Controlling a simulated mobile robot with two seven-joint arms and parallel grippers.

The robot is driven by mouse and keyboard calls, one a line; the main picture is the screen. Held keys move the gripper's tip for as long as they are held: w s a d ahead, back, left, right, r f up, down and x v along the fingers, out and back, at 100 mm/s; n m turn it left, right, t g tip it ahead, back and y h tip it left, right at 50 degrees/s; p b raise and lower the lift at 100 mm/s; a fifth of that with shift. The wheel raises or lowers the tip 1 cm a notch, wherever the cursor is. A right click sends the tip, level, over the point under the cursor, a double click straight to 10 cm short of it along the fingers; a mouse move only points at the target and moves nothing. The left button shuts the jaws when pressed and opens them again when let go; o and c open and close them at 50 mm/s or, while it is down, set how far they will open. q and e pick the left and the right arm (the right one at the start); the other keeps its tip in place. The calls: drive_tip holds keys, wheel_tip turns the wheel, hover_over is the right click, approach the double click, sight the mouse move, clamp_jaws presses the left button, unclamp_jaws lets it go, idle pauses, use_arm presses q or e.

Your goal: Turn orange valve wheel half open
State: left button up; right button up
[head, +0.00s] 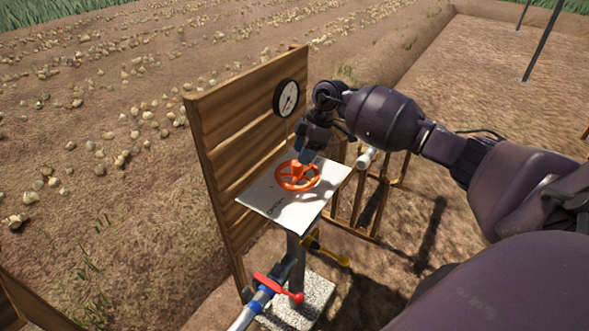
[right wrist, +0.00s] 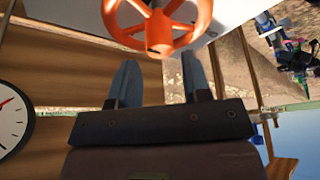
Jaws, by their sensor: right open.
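The orange valve wheel (head: 298,175) lies flat above a white plate (head: 262,194) on a post, in front of a wooden board. My right gripper (head: 306,150) is over the far right side of the wheel. In the right wrist view the wheel (right wrist: 158,32) fills the top of the picture, its hub and spokes facing the fingers. My right gripper (right wrist: 160,68) is open, its two blue-grey fingers apart on either side of the hub's line. I cannot tell whether a finger touches the wheel. My left gripper is not in view.
A round gauge (head: 287,98) hangs on the wooden board (head: 232,130) close to my right gripper. Below the plate are a red lever (head: 277,287) on a pipe and a yellow lever (head: 325,251). A brown frame (head: 380,195) stands right of the plate.

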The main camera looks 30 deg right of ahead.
sight(295, 169)
drive_tip(key=x, duration=0.6)
drive_tip(key=shift+a+b, duration=0.1)
drive_tip(key=shift+b, duration=0.25)
drive_tip(key=shift+c, duration=0.2)
drive_tip(key=c, duration=0.6)
